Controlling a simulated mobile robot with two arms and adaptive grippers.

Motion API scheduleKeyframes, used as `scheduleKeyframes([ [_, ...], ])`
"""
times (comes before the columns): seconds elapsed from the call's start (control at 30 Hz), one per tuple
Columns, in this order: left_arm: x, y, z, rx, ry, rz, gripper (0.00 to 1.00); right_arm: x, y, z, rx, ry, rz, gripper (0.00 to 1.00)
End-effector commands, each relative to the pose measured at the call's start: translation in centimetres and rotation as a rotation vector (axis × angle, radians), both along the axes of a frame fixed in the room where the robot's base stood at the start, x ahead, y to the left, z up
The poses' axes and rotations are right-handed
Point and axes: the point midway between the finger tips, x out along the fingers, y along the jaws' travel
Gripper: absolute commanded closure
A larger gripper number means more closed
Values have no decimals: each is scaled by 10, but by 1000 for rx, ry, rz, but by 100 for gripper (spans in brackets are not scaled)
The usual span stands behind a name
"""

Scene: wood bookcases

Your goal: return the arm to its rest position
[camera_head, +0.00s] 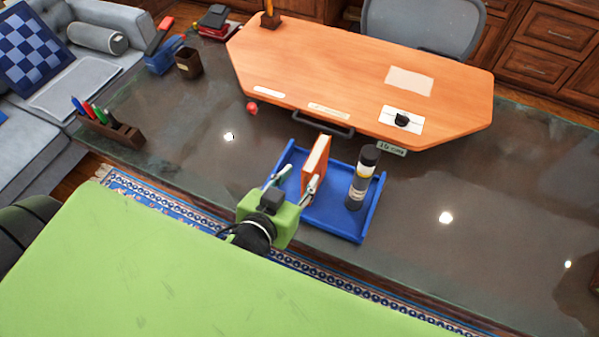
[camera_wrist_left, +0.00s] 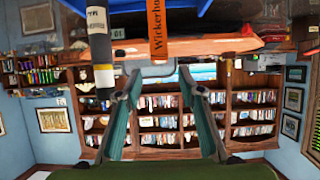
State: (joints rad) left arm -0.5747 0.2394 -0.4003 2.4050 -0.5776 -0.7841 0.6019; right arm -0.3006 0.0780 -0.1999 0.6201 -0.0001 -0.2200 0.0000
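My left gripper (camera_head: 302,174) reaches over the front edge of the blue tray (camera_head: 338,225) in the head view. Its two fingers are spread apart, with nothing held between them. An orange book (camera_head: 317,163) with pale pages stands upright in the tray, just ahead of the fingers. In the left wrist view, the open gripper (camera_wrist_left: 160,73) shows with the book's orange spine (camera_wrist_left: 157,32) beyond the fingertips. Whether a finger touches the book is unclear. My right gripper is in neither view.
A dark bottle (camera_head: 360,178) stands in the tray right of the book. The tray sits on a dark glossy table (camera_head: 430,200). Behind it is an orange desk board (camera_head: 340,70). A pen holder (camera_head: 112,128) and a small red ball (camera_head: 252,108) are to the left. The table's right side is clear.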

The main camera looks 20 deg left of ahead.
Motion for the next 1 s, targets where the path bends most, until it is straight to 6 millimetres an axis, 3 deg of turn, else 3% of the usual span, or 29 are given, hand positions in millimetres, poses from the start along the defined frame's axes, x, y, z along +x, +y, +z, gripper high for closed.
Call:
scheduleKeyframes([
  [0.27, 0, 1, -1, 1, 4, 2, 64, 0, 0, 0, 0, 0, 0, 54],
  [0.43, -10, 22, -23, 39, 124, 43, 64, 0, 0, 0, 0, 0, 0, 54],
  [0.63, -56, 52, -70, 97, 442, 50, 64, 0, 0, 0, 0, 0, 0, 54],
  [0.93, -130, 53, -102, 110, 796, -105, 64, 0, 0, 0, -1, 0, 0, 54],
  [1.0, -130, 52, -122, 113, 820, -117, 64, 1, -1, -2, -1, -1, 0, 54],
])
